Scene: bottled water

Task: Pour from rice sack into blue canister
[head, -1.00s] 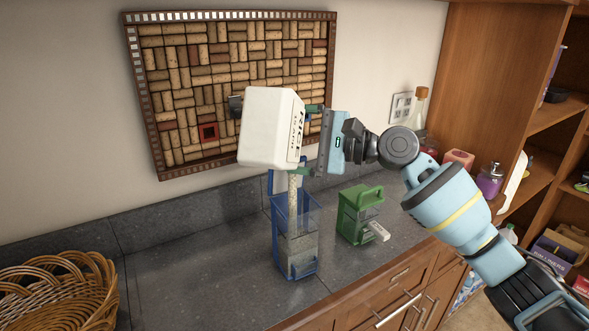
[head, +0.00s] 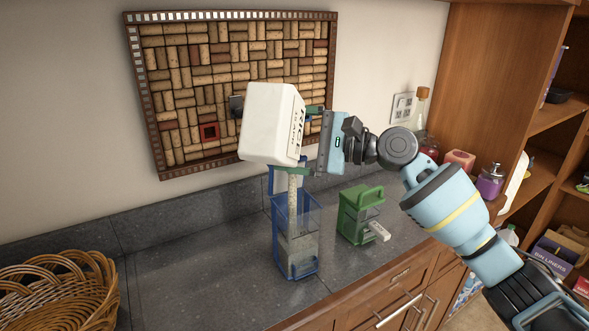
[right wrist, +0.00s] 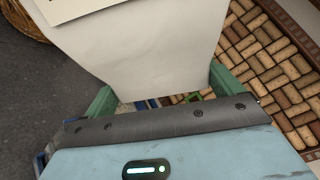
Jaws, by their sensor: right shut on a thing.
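The white rice sack (head: 268,122) is held tilted above the counter, and a stream of rice (head: 292,200) falls from it into the blue canister (head: 297,240). The canister stands upright on the counter with its lid open, and some rice shows inside through its clear walls. My right gripper (head: 311,140) is shut on the rice sack. In the right wrist view the sack (right wrist: 140,45) fills the space between the green fingers. My left gripper is not in view.
A green canister (head: 360,215) with a small white scoop or label (head: 379,231) stands right of the blue one. A wicker basket (head: 60,290) is at the left. A cork board (head: 185,85) hangs behind. Bare grey counter (head: 195,275) lies between basket and canister.

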